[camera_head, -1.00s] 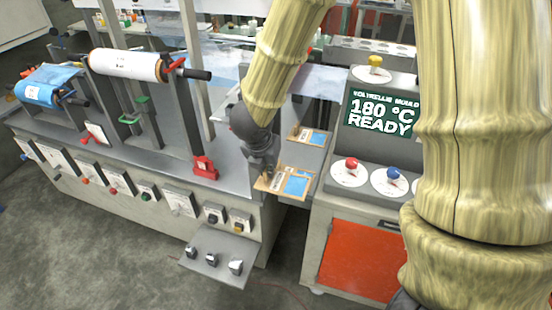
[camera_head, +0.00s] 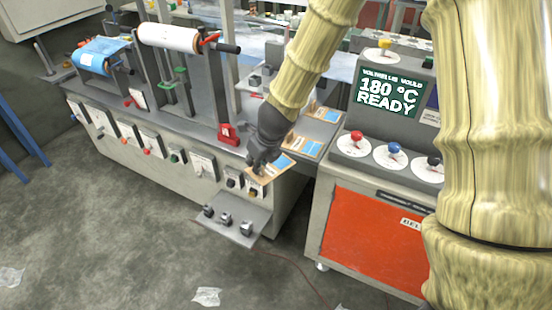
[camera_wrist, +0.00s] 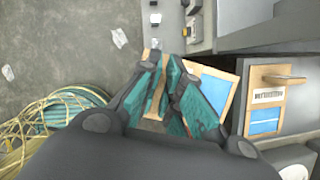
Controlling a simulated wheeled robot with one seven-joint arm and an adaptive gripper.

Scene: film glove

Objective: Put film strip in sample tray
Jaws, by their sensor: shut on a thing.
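The film strip (camera_head: 276,167) looks like a flat tan-framed card with a blue window. My gripper (camera_head: 259,166) is shut on its left end in the head view, in front of the bench edge and above the front panel. In the wrist view the teal-padded fingers of my gripper (camera_wrist: 166,62) close on the tan frame, and the blue window of the film strip (camera_wrist: 216,90) shows to their right. The fingers hide part of the card. I cannot tell which surface is the sample tray.
Two similar cards lie on the grey ledge, a nearer card (camera_head: 305,146) and a farther card (camera_head: 325,114). A red clamp (camera_head: 228,134) stands left of my gripper. A grey shelf with small switches (camera_head: 236,220) juts out below. The moulding machine (camera_head: 375,215) stands right. Floor space is open in front.

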